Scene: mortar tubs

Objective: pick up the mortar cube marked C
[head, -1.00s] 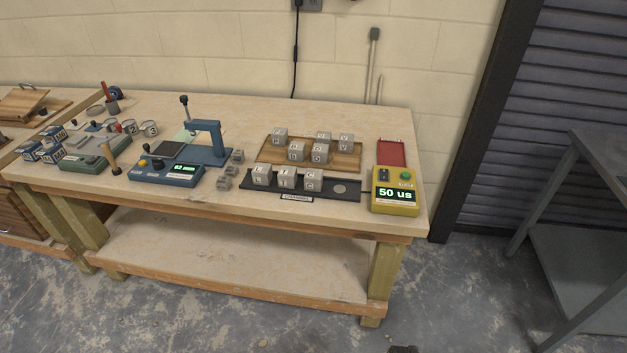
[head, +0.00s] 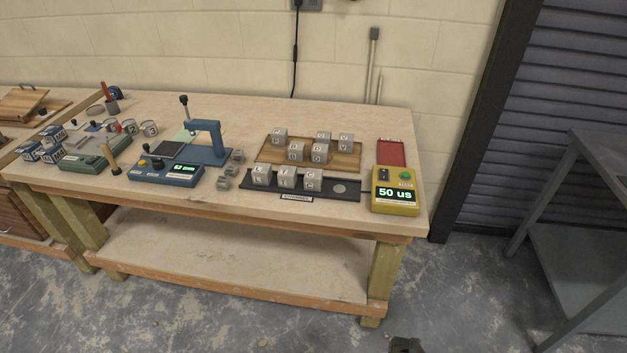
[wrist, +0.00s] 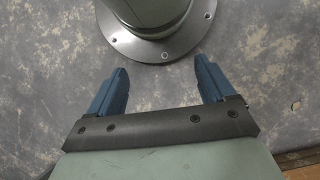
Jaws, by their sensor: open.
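A grey mortar cube with a letter that looks like C (head: 313,180) stands at the right end of a short row of cubes on a black tray (head: 347,197) in the head view. Two more lettered cubes (head: 262,176) (head: 287,178) stand to its left; their letters are hard to read. An empty round spot shows on the tray to its right. My gripper (wrist: 162,82) is open and empty in the wrist view, over the grey floor and far from the cubes. A dark piece at the bottom edge of the head view (head: 404,345) may be part of it.
A wooden board (head: 268,154) with several cubes lies behind the black tray. A yellow meter (head: 396,204) reading "50 us" and a red tray (head: 390,152) are to the right. A blue press (head: 208,140) and small cubes are to the left.

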